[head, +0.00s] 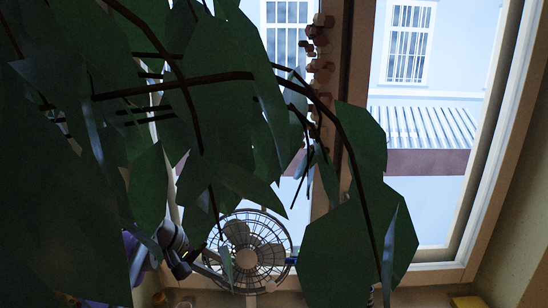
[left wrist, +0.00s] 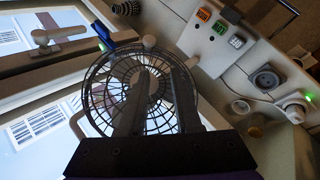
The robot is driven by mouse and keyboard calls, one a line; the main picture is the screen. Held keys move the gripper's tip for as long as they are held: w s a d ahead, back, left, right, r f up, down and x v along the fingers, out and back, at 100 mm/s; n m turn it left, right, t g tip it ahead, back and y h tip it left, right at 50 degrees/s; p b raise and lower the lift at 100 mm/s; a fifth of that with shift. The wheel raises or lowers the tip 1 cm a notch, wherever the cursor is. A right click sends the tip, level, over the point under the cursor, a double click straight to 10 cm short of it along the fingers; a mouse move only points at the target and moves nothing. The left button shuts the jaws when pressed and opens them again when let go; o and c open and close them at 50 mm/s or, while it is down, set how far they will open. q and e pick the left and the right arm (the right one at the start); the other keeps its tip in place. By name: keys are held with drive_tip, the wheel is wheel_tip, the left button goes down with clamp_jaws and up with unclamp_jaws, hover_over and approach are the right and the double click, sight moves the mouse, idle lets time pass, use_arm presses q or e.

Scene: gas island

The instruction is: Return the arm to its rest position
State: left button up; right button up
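My left gripper (head: 198,262) is at the lower left of the head view, partly hidden by leaves, beside a round caged fan (head: 262,252). In the left wrist view its two fingers (left wrist: 160,82) stand apart, with nothing seen held between them. The fan (left wrist: 98,92) is behind the fingers in that view; I cannot tell whether they touch it. My left arm (head: 170,236) comes in from the left behind the foliage. My right gripper is in neither view.
Large dark green leaves (head: 345,245) and branches cover much of the head view. A window (head: 425,200) is behind.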

use_arm(q)
drive_tip(key=s+a+f+m+t+y, duration=0.1)
drive_tip(key=s+a+f+m+y, duration=0.1)
drive_tip(key=s+f, duration=0.7)
drive_tip(key=s+a+f+m+t+y, duration=0.1)
drive_tip(key=s+a+f+m+y, duration=0.2)
drive_tip(key=s+f, duration=0.7)
drive_tip(key=shift+s+m+y, duration=0.9)
drive_tip(key=shift+s, duration=0.35)
drive_tip(key=shift+f, duration=0.1)
idle(0.4)
